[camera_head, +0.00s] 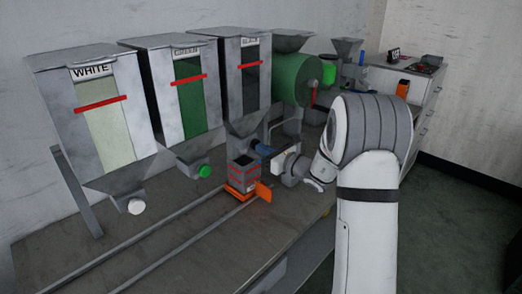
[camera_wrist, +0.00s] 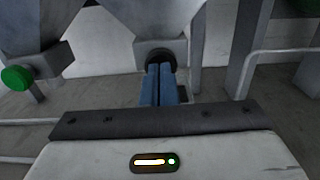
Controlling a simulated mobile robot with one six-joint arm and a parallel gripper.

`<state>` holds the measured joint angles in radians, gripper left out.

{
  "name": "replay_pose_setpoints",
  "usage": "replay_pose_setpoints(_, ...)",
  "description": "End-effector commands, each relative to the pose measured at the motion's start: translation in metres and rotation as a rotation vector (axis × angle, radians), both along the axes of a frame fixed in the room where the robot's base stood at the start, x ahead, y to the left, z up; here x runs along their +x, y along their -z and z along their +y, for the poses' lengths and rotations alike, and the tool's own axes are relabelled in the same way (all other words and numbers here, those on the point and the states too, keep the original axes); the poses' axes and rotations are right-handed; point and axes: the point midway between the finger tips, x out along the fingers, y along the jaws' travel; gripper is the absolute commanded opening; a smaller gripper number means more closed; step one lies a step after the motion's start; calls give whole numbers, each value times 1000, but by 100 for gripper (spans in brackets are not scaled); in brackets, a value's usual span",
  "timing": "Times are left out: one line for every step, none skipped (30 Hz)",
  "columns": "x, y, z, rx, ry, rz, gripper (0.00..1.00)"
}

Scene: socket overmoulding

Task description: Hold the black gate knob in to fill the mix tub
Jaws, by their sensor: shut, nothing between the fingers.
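The black knob (camera_wrist: 167,55) sits on the outlet under the third hopper (camera_head: 243,75), which has a dark level window. My gripper (camera_wrist: 160,66) is shut and empty, its two blue fingers side by side. The fingertips line up with the knob's face and seem to press against it; how far in the knob is cannot be told. In the head view my gripper (camera_head: 262,150) is at the outlet, and I cannot make out the knob there. The grey mix tub (camera_head: 243,174) with red lines stands below the outlet. Its inside looks dark; its fill level is unclear.
The tub stands on an orange carriage (camera_head: 238,193) on the bench rails. The white hopper (camera_head: 95,120) and its white knob (camera_head: 136,206), and the green hopper's green knob (camera_head: 205,171), are to the left. A green drum machine (camera_head: 297,80) stands to the right.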

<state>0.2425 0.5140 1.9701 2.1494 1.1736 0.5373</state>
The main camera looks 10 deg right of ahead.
Motion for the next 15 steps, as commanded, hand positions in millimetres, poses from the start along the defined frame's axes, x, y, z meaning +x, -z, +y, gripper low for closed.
replay_pose_setpoints(-6, 2, -7, -1, 3, -1, 0)
replay_pose_setpoints(-10, 2, -11, -1, 3, 0, 0)
replay_pose_setpoints(-16, 3, -17, -1, 4, 1, 0)
replay_pose_setpoints(-22, 2, -23, -1, 6, 0, 0)
replay_pose_setpoints(-28, 2, -27, -1, 6, 1, 0)
replay_pose_setpoints(-36, 2, -34, -1, 8, 1, 0)
replay_pose_setpoints(-42, 2, -38, -1, 7, 1, 0)
replay_pose_setpoints(-48, 2, -42, -1, 7, 1, 0)
replay_pose_setpoints(-55, 2, -47, -1, 7, 1, 0)
replay_pose_setpoints(-60, 2, -50, -1, 7, 2, 0)
replay_pose_setpoints(-64, 2, -54, -1, 7, 1, 0)
replay_pose_setpoints(-70, 2, -58, -1, 6, 1, 0)
replay_pose_setpoints(-74, 2, -61, -1, 6, 2, 0)
replay_pose_setpoints(-78, 1, -63, -1, 6, 2, 0)
replay_pose_setpoints(-82, 1, -66, -1, 5, 0, 0)
